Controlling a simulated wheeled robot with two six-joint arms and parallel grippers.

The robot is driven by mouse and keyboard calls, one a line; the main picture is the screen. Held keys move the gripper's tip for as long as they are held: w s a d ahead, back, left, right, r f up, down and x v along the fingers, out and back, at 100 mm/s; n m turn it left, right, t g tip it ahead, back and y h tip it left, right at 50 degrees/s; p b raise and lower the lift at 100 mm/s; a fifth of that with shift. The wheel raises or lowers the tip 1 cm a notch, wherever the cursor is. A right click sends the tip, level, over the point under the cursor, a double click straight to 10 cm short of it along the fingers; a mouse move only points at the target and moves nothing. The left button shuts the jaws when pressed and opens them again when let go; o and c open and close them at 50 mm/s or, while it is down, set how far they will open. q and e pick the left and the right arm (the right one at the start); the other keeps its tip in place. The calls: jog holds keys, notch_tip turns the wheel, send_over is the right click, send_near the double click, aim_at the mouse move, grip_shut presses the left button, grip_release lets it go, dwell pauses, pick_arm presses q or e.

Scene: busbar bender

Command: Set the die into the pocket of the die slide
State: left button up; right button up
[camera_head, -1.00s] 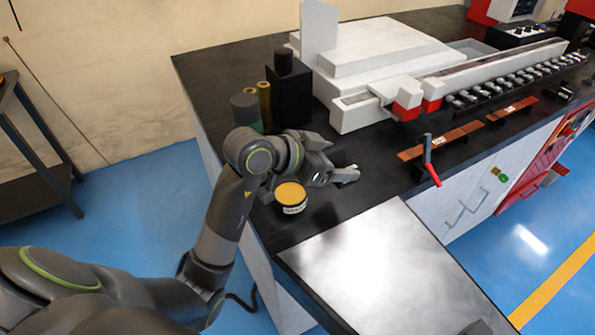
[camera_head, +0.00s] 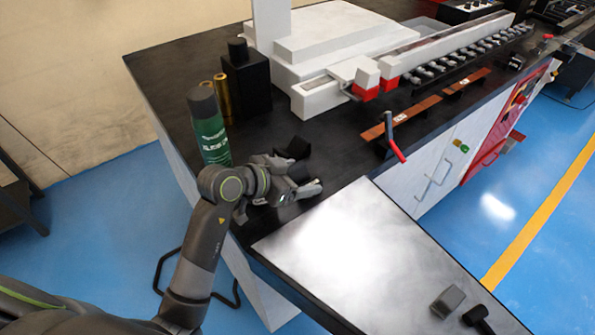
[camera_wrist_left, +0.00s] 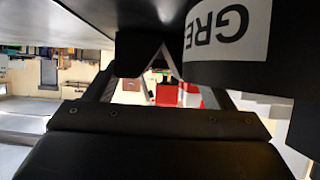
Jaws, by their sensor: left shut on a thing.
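My left gripper (camera_head: 303,189) is low over the near end of the black bench. It is shut on a dark block, apparently the die, which shows at the fingertips in the left wrist view (camera_wrist_left: 135,55). In the head view dark angular shapes (camera_head: 296,148) show just behind the gripper. I cannot tell whether they are all one piece. The white machine with its slide (camera_head: 320,97) stands farther back, to the right of the gripper. The pocket is too small to make out. My right gripper is not in view.
A tin with a "GRE" label (camera_wrist_left: 225,30) is close beside the fingers in the wrist view.

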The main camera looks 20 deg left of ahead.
pick_arm(q)
jog(key=o, duration=1.6)
jog(key=shift+o, duration=1)
